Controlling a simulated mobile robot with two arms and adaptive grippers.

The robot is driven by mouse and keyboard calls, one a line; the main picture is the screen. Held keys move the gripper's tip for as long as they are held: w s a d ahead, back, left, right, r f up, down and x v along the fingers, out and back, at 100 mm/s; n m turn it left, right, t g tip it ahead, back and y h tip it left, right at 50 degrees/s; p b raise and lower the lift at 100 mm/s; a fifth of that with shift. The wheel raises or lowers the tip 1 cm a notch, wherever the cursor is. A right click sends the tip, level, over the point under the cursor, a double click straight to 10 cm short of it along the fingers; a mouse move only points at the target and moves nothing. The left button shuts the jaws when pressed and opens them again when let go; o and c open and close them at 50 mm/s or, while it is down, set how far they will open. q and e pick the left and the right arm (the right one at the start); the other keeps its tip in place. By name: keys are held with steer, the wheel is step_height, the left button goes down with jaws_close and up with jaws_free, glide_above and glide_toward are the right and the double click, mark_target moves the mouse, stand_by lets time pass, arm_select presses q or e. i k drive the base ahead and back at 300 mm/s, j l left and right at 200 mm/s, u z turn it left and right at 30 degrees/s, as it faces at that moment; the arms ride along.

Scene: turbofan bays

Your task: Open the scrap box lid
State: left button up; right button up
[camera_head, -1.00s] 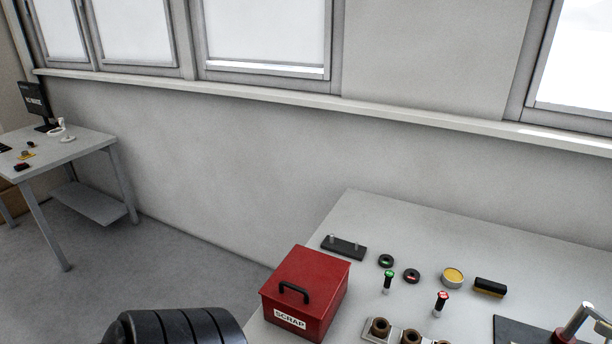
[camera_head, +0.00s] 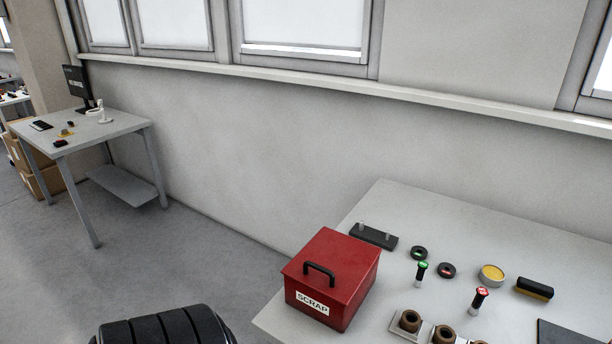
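The red scrap box (camera_head: 345,306) stands at the left end of the grey workbench, with a white SCRAP label on its front. Its red lid (camera_head: 345,262) is closed, and a black handle (camera_head: 319,272) stands on top of the lid near the front. A black ribbed rounded shape shows at the bottom edge, left of the box and apart from it; I cannot tell which part it is. Neither gripper's fingers show in this view.
On the workbench (camera_head: 400,209), right of the box, are a black block with pins (camera_head: 374,236), two dark rings (camera_head: 419,252), a green-topped tool (camera_head: 422,273), a red-topped tool (camera_head: 480,299), a yellow tin (camera_head: 491,275) and a brush (camera_head: 534,288). A side table (camera_head: 120,124) stands far left.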

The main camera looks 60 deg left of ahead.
mark_target(334, 265)
steer(key=u, duration=0.45)
steer(key=i+u, duration=0.15)
steer(key=u, duration=0.3)
steer(key=l+u, duration=0.1)
steer(key=u, duration=0.3)
steer(key=i+l+u, duration=0.1)
steer(key=u, duration=0.35)
